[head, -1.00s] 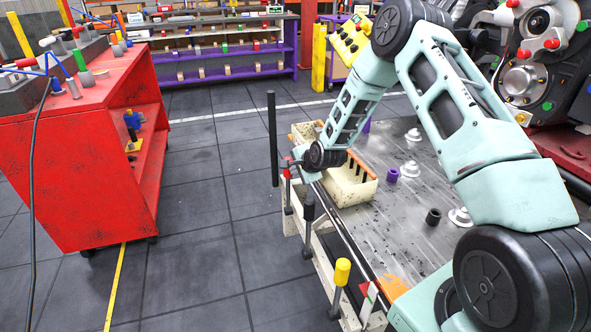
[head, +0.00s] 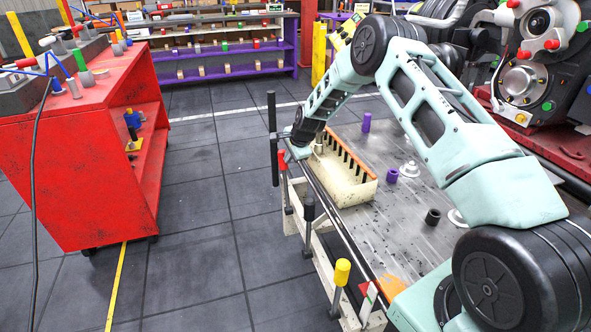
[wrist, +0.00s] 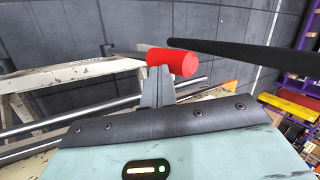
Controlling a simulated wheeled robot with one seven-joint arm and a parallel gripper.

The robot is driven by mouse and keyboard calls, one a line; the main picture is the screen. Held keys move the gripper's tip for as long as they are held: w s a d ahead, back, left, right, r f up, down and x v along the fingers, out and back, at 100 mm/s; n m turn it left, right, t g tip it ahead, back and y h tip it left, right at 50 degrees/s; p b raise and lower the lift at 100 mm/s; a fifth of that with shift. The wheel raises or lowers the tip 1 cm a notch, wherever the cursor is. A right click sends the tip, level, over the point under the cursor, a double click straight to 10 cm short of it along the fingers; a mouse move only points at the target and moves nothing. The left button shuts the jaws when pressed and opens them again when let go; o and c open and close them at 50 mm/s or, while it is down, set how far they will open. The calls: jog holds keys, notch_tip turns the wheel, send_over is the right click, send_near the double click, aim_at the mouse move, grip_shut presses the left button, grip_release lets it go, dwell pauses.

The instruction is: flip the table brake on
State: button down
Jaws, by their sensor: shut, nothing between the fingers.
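Several levers stand along the table's left side. One has a red handle (head: 281,158), one a black handle (head: 308,208) and one a yellow handle (head: 342,271). None carries a label I can read, so I cannot tell which is the brake. In the wrist view, my gripper (wrist: 158,82) is shut and empty, with its fingertips right at the red handle (wrist: 175,62); I cannot tell if they touch it. In the head view, my fingers are mostly hidden by my wrist, close above the red handle.
The metal table (head: 385,222) carries a cream bin (head: 345,190), purple and dark sleeves and pale flanged parts. A black upright bar (head: 272,140) stands just left of the red handle. A red cart (head: 85,140) is at left. The floor between is clear.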

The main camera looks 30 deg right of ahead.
jog(key=w, duration=0.1)
jog(key=w+f+b, duration=0.1)
jog(key=w, duration=0.1)
jog(key=w+d+b, duration=0.1)
jog(key=shift+w+f, duration=0.15)
jog(key=shift+f, duration=0.05)
jog(key=shift+w+r, duration=0.15)
jog(key=shift+w, duration=0.2)
jog(key=v, duration=1.3)
jog(key=shift+s+d+p, duration=0.2)
jog(key=shift+s+p, duration=0.2)
